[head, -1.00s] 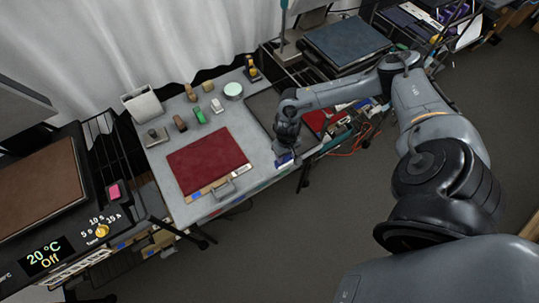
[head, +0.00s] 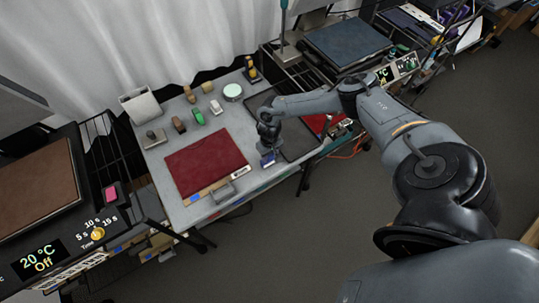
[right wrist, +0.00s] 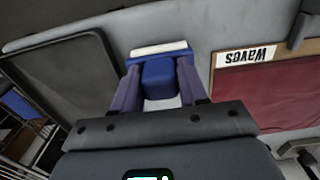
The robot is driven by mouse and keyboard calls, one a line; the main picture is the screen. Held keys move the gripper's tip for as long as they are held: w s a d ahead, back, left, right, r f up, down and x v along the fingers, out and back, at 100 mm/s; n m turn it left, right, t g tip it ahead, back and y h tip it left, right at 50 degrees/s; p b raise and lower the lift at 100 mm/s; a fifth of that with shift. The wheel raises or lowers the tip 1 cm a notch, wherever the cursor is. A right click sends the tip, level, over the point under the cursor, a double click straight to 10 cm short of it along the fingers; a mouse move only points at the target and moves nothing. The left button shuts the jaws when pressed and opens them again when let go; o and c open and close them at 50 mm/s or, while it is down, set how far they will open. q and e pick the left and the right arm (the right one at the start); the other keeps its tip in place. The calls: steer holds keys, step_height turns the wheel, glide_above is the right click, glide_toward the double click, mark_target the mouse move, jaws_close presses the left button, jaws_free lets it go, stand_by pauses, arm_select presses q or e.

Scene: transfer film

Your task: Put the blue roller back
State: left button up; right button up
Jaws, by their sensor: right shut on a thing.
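The blue roller (right wrist: 160,76) is between the fingers of my right gripper (right wrist: 160,85) in the right wrist view, with a white strip along its far edge. In the head view the right gripper (head: 267,150) holds the blue roller (head: 268,159) over the grey table, between the red board and the dark tray. I cannot tell whether the roller touches the table. My left gripper is not in view.
The red board (head: 205,161) lies left of the gripper, the dark tray (head: 296,140) right of it. Several small stamps, including a green one (head: 198,117), stand behind. A white bin (head: 141,104) is at the back left.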

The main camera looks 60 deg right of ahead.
steer(key=shift+f, duration=0.25)
steer(key=o, duration=1)
steer(key=shift+d, duration=0.1)
steer(key=shift+r, duration=0.1)
